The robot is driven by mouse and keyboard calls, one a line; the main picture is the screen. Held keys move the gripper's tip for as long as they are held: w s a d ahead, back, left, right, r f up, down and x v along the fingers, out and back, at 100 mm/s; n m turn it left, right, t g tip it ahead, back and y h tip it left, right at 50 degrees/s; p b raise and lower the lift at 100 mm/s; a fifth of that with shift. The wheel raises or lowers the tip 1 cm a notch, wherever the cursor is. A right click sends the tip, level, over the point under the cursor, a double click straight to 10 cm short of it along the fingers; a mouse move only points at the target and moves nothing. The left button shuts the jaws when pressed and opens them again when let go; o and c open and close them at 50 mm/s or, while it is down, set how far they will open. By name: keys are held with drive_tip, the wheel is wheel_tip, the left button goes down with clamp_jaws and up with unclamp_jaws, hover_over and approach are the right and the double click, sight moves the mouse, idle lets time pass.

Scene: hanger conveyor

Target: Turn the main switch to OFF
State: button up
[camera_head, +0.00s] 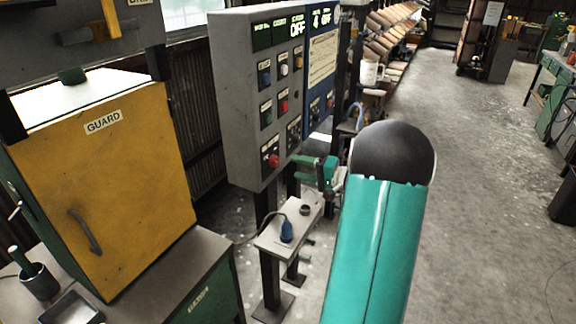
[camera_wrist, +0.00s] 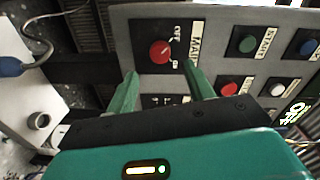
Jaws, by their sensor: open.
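The main switch is a red round knob (camera_wrist: 160,51) on a black plate, beside a white label reading MAIN. OFF and ON marks seem to be printed next to it, but the knob's exact pointing is too small to tell. It also shows low on the grey control panel in the head view (camera_head: 273,160). My gripper (camera_wrist: 160,68) is open, its two green fingers pointing at the panel on either side of the knob in the picture. The gap to the knob is hard to judge. In the head view my gripper (camera_head: 330,172) is just right of the panel, partly behind my arm.
The control panel (camera_head: 236,120) carries several other buttons close by, including a green one (camera_wrist: 247,43) and a red one (camera_wrist: 229,90). A small table (camera_head: 272,240) with a blue plug (camera_head: 286,231) stands below. A yellow guard cabinet (camera_head: 105,180) is at left.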

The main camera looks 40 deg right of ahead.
drive_tip(key=v, duration=0.7)
drive_tip(key=shift+s, duration=0.3)
drive_tip(key=w+a+r+n+g+y, duration=0.1)
drive_tip(key=a+r+n+g, duration=0.3)
drive_tip(key=a, duration=1)
drive_tip(key=w+a+n+g+y, duration=0.15)
drive_tip(key=a+g, duration=0.45)
drive_tip(key=a, duration=0.7)
drive_tip(key=s+a+r+n+h, duration=0.1)
drive_tip(key=s+a+n+h, duration=0.5)
drive_tip(key=s+a, duration=0.7)
drive_tip(key=shift+s+a+r+g+h, duration=0.35)
drive_tip(key=shift+a+h, duration=0.2)
drive_tip(key=shift+h, duration=0.5)
drive_tip(key=shift+f, duration=0.1)
drive_tip(key=shift+c, duration=0.4)
